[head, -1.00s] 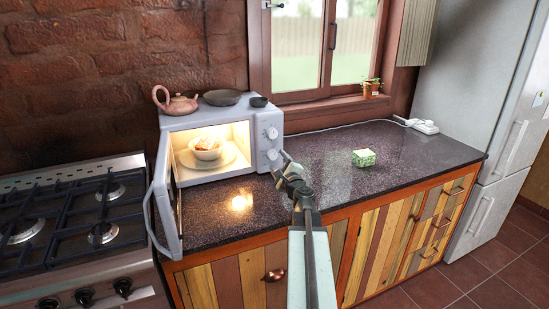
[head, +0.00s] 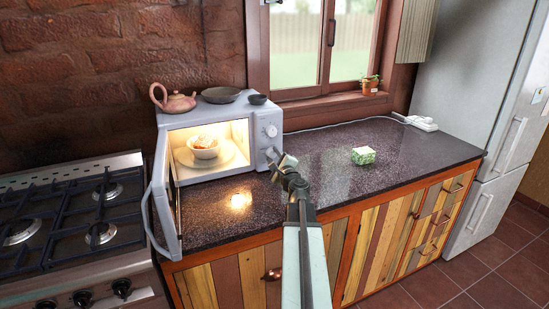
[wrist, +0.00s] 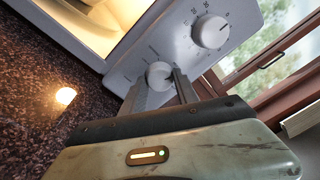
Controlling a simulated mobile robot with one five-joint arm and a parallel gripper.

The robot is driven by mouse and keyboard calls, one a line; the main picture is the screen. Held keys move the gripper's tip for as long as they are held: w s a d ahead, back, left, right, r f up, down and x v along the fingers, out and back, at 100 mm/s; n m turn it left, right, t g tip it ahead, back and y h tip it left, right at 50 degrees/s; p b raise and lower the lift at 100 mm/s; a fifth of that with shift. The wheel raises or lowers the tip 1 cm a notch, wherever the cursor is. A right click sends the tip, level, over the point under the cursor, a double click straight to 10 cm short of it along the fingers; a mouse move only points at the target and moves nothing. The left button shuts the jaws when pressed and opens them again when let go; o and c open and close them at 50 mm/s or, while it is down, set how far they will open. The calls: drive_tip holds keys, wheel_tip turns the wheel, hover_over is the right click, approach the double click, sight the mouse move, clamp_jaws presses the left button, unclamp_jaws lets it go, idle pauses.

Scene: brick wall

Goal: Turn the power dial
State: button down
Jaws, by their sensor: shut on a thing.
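The white microwave (head: 216,112) stands on the counter with its door (head: 164,205) swung open. Its lower dial, the power dial (wrist: 159,73), is a round white knob on the control panel. My gripper (wrist: 160,82) is shut on this dial, one finger on each side of it in the wrist view. In the head view my gripper (head: 272,160) reaches the lower right of the microwave front and mostly hides the lower dial. The upper dial (wrist: 211,31), with numbers around it, is clear of my fingers. A bowl of food (head: 204,147) sits in the lit microwave.
A pink teapot (head: 174,101), a dark plate (head: 221,95) and a small dark bowl (head: 256,99) stand on the microwave. A gas stove (head: 75,220) is at left.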

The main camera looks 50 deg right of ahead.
drive_tip(key=shift+f, duration=0.1)
drive_tip(key=n+b, duration=0.1)
drive_tip(key=n, duration=0.6)
drive_tip(key=shift+s+d+t, duration=0.1)
drive_tip(key=shift+t, duration=0.3)
drive_tip(key=n, duration=0.7)
drive_tip(key=shift+t+b, duration=0.3)
drive_tip(key=shift+b, duration=0.1)
drive_tip(key=c, duration=0.9)
unclamp_jaws()
